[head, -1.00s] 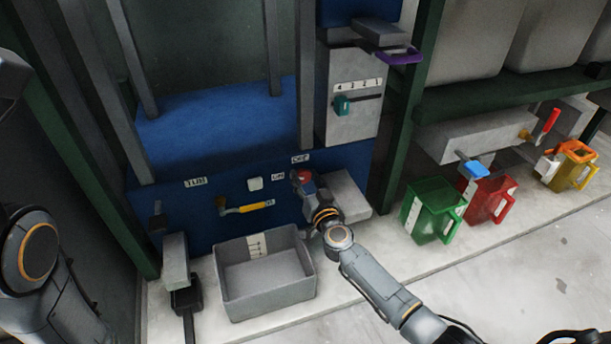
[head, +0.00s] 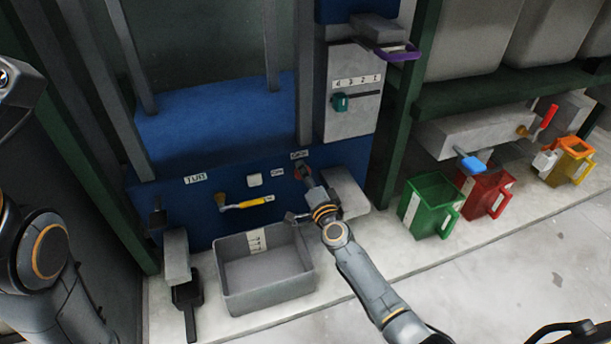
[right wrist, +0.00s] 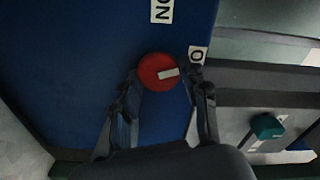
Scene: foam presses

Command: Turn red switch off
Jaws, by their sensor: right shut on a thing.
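The red switch (head: 299,172) is a round knob on the blue panel, between the ON label (head: 278,172) and the label above it (head: 299,155). In the right wrist view, the red switch (right wrist: 152,70) has a white mark that points right, toward the partly hidden label starting with O (right wrist: 197,55). The ON label (right wrist: 162,10) is at the top there. My right gripper (head: 304,178) is at the panel, shut on the knob; its fingers (right wrist: 160,80) are on both sides of it. My left gripper is out of view.
A grey open bin (head: 222,279) stands below the panel. A yellow-handled lever (head: 250,204) and a white button (head: 254,180) are left of the switch. A grey box with a teal slider (head: 340,102) is above right. Green (head: 425,205) and red (head: 487,192) containers stand right.

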